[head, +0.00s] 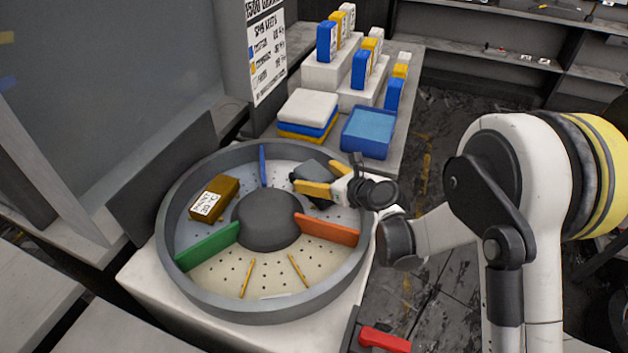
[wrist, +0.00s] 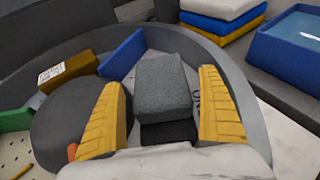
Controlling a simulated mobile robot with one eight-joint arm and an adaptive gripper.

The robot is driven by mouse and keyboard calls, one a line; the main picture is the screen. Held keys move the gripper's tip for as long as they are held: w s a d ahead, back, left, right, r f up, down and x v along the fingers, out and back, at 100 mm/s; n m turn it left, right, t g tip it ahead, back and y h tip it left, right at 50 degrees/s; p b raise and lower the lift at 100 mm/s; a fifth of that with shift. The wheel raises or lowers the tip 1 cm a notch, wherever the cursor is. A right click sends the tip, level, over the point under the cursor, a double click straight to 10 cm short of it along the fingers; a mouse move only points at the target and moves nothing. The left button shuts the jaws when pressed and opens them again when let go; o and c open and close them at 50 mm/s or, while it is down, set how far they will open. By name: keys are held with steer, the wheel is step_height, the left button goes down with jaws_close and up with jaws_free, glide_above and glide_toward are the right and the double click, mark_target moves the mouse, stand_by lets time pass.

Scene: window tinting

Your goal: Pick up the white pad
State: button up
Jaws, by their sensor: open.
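A white pad (head: 307,106) lies flat on top of a stack, over a blue and a yellow pad, on the bench behind the round drum. Its edge also shows at the top of the wrist view (wrist: 222,6). My gripper (head: 322,177) is inside the drum, in front of the stack and apart from it. Its yellow fingers are open, one on each side of a dark grey block (wrist: 163,85). In the head view this block (head: 312,170) is partly hidden by the fingers. I cannot tell whether the fingers touch it.
The round drum (head: 182,275) has blue, green and orange dividers around a dark hub (head: 266,220). A brown labelled block (head: 214,199) lies in its left section. A blue tray (head: 368,132) stands right of the stack. Upright coloured blocks stand on white risers (head: 330,72) behind.

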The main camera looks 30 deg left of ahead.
mark_target(321, 176)
steer(key=c, duration=1.3)
steer(key=shift+c, duration=0.2)
steer(key=shift+r, duration=0.1)
steer(key=shift+r+p, duration=0.4)
steer(key=shift+r, duration=0.2)
steer(key=r+p, duration=0.1)
steer(key=r, duration=0.1)
steer(key=d+r+p, duration=0.1)
steer(key=shift+d+r, duration=0.1)
steer(key=shift+r, duration=0.3)
steer(key=d+r+m+t+h+p, duration=0.1)
steer(key=d+r+m+t+h, duration=0.1)
steer(key=d, duration=1.3)
steer(key=d+r+m+t+h+p, duration=0.1)
steer(key=d+r+m+t+h, duration=0.2)
steer(key=d+r, duration=0.4)
steer(key=s+d+r+m+t+h+p, duration=0.1)
steer(key=d+r+m+t+h, duration=0.1)
steer(key=d, duration=2.2)
step_height(321, 176, up, 3)
steer(key=m+h, duration=0.1)
steer(key=m, duration=0.1)
steer(key=shift+d+r+m, duration=0.15)
steer(key=shift+d+m, duration=0.1)
steer(key=shift+m, duration=0.15)
